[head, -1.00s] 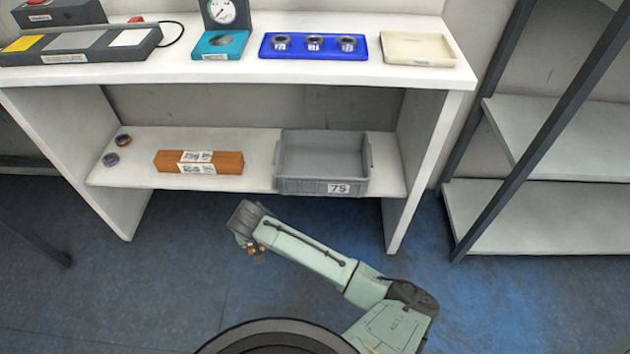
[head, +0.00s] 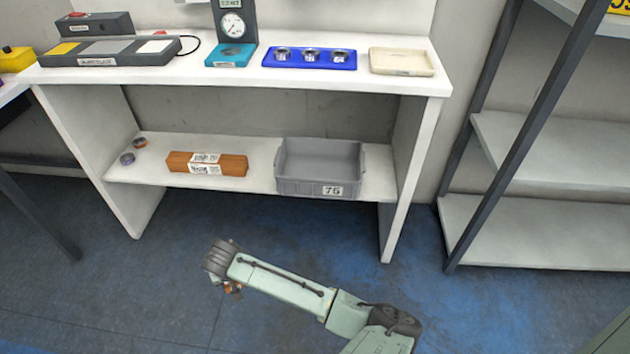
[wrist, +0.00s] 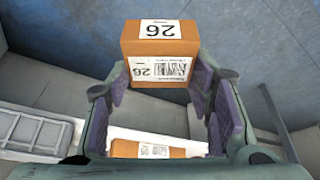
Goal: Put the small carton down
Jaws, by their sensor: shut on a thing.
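The small carton is brown with white "26" labels; in the wrist view the small carton (wrist: 159,72) sits between the purple finger pads of my gripper (wrist: 160,84). My gripper is shut on it. The carton is apart from the shelf.
A long brown box (head: 207,164) and a grey bin marked 75 (head: 318,184) stand on the lower shelf (head: 255,178), with two small rings at its left end. The bench top (head: 400,82) holds a gauge, a blue tray and a cream tray (head: 402,61). A shelving rack (head: 530,235) stands right.

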